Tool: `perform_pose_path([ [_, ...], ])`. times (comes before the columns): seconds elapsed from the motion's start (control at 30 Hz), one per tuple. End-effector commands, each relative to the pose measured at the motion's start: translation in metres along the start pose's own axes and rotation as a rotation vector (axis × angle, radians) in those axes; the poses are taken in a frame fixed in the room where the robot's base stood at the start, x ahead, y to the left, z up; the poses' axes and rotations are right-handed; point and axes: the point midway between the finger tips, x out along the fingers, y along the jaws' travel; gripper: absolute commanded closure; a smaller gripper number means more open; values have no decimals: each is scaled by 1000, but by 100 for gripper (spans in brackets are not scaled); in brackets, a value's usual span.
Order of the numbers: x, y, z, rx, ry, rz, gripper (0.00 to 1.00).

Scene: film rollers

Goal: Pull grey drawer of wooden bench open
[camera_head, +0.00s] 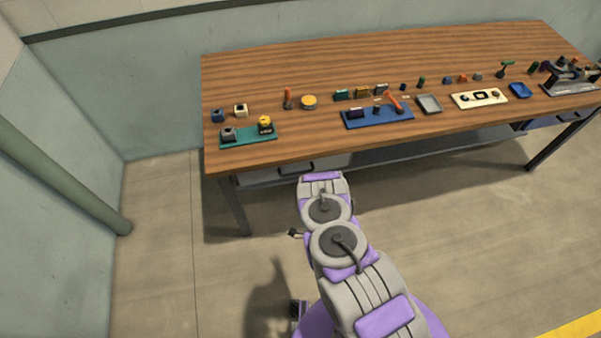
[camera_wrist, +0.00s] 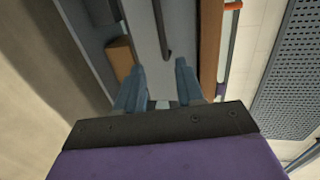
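The wooden bench (camera_head: 300,70) stands against the wall, its brown top spread with small items. The grey drawer (camera_head: 262,176) is under the left part of its front edge, partly hidden by my arm. In the wrist view, the grey drawer (camera_wrist: 142,35) fills the upper middle, with a dark bar handle (camera_wrist: 161,28) on it. My gripper (camera_wrist: 159,65) is open, its two blue-grey fingers apart and pointing at the drawer front. The handle's near end lies between the fingertips, and I cannot tell whether they touch it. My gripper is hidden behind my arm in the head view.
A blue drawer (camera_head: 545,122) is under the bench's right end. A dark bench leg (camera_head: 238,205) stands left of my arm. A green pipe (camera_head: 60,180) runs along the left wall. The floor (camera_head: 470,230) at the front right is clear.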

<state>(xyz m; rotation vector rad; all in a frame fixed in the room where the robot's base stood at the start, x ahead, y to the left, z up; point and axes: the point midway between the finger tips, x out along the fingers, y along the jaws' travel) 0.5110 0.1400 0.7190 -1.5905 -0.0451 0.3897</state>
Motion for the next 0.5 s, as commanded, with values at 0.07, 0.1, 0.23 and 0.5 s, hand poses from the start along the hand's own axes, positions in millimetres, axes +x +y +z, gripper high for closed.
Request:
perform_pose_path([
  [0.07, -3, 2, 0, 4, -2, -8, 62],
  [0.1, -3, 2, 1, 6, -3, -12, 62],
  [0.23, 2, 4, 4, 10, -2, -14, 62],
  [0.5, 16, 7, 8, 20, -1, -13, 62],
])
